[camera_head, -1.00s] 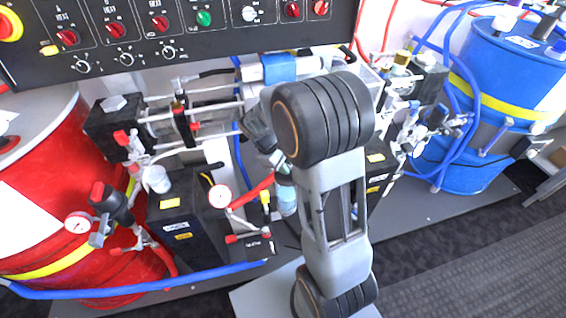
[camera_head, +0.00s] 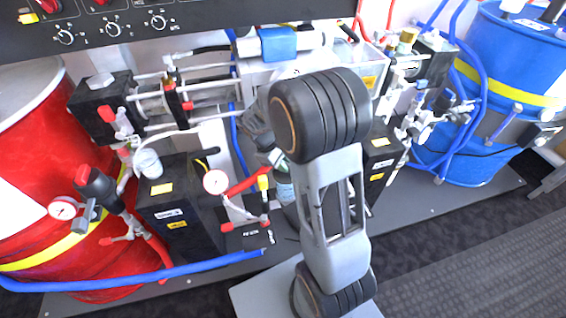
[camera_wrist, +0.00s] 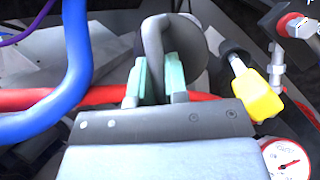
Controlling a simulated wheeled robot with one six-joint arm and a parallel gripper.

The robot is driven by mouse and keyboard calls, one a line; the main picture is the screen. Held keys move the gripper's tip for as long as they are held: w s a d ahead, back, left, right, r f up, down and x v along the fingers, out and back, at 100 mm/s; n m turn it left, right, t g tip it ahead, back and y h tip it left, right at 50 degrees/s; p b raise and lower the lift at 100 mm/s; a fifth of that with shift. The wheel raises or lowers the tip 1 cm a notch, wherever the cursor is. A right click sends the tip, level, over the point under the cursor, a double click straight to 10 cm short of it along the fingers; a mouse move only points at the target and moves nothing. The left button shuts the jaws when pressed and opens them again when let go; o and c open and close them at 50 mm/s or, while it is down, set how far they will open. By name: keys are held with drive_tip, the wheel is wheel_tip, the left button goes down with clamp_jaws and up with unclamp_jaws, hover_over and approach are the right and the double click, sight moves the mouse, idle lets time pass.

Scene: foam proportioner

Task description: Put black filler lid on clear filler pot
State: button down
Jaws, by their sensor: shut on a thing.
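The filler pot (camera_head: 148,163) is a small, whitish, see-through cup on top of a black box at the left in the head view. In the wrist view my gripper (camera_wrist: 155,80) has pale green fingertips shut on a dark grey upright part. This part joins a round dark disc, which looks like the black filler lid (camera_wrist: 186,42). In the head view my arm hides most of the gripper and the lid. The gripper is right of the pot and apart from it. The pot is not clearly seen in the wrist view.
A pressure gauge (camera_head: 215,181) and red hose stand between the pot and my arm. A red drum (camera_head: 40,150) is at the left, a blue drum (camera_head: 500,80) at the right. A yellow-handled valve (camera_wrist: 258,95) is close right of the gripper. Pump rods (camera_head: 200,90) run above the pot.

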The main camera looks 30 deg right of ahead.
drive_tip(key=shift+f+b, duration=0.35)
drive_tip(key=shift+f, duration=0.2)
drive_tip(key=c, duration=1.1)
unclamp_jaws()
drive_tip(key=shift+o, duration=0.2)
drive_tip(key=p+v, duration=0.4)
drive_tip(key=v, duration=0.9)
drive_tip(key=shift+w+a+r, duration=0.2)
drive_tip(key=shift+w+r, duration=0.05)
drive_tip(key=shift+r, duration=0.05)
drive_tip(key=s+a+r+m+t+y+p, duration=0.1)
drive_tip(key=s+r+m+t+y+p, duration=0.1)
drive_tip(key=s+r+p, duration=0.5)
drive_tip(key=s+a+r+m+t+y+p, duration=0.1)
drive_tip(key=s+r+m+t+y+p, duration=0.1)
drive_tip(key=s+r+m+t+p, duration=0.2)
drive_tip(key=p+v, duration=0.8)
drive_tip(key=v, duration=0.4)
drive_tip(key=shift+w+a, duration=0.2)
drive_tip(key=shift+w, duration=0.05)
